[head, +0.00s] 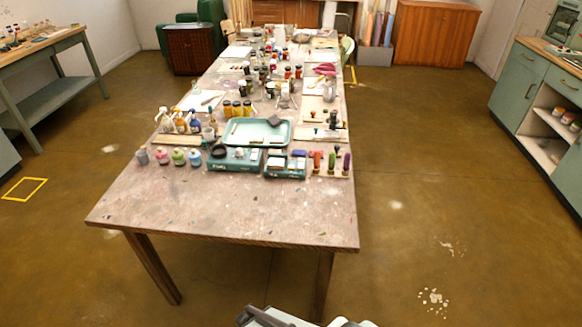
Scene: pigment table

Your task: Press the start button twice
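Two teal bench devices stand side by side at the near edge of the clutter on the long table (230,207). The left device (236,165) has a dark round part and pale pieces on top. The right device (285,172) is smaller, with a dark front and pale and blue pieces on top. Small marks show on their fronts, but I cannot make out which is a start button. A grey and white part of my own body shows at the bottom edge. No fingertips of my gripper are in view.
Small colored jars (178,157) stand left of the devices, and colored upright pieces (331,162) stand to the right. A teal tray (289,133) and spray bottles (181,124) are behind. The table's near part is bare. Floor on both sides is open.

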